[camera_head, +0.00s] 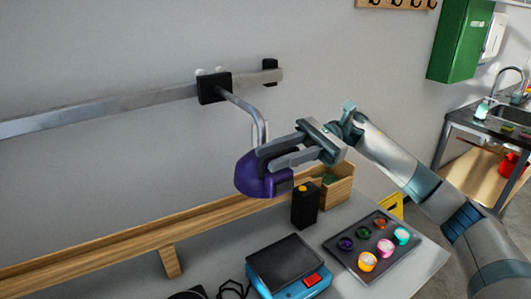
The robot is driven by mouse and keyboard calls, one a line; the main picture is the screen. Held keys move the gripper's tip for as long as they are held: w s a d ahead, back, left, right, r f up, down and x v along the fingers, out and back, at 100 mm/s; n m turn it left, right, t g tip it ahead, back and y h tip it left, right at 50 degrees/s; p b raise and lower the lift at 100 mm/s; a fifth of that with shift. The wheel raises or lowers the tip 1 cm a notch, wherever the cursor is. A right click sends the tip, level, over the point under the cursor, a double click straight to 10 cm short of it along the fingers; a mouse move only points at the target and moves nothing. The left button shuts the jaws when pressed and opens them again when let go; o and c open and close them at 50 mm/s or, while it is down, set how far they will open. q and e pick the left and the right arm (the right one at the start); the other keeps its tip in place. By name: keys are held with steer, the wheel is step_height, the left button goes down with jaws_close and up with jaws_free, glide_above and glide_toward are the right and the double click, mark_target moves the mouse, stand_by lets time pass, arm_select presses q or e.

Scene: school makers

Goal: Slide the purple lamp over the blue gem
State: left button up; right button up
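The purple lamp (250,178) hangs from a bent grey rod below a black slider (214,88) on the metal wall rail (110,107). My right gripper (264,160) reaches in from the right, with its two fingers apart and overlapping the lamp's head. A dark part of the lamp shows between the fingers; I cannot tell whether they press on it. On the dark tray (338,246) lie a dark purple-blue gem (345,244), a green gem (364,233) and an orange-red gem (380,223). No clearly blue gem shows. My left gripper is not in view.
The tray also holds orange (367,262), pink (385,247) and teal (402,236) round pieces. A black box (305,206), a wooden box (340,191) and a blue device (288,268) stand on the bench below the lamp. A black end block (270,70) sits near the rail's right end.

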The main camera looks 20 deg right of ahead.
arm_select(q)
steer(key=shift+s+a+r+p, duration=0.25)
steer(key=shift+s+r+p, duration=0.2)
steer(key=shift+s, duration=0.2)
arm_select(e)
steer(key=shift+s+a, duration=0.2)
steer(key=shift+a, duration=1.15)
jaws_close()
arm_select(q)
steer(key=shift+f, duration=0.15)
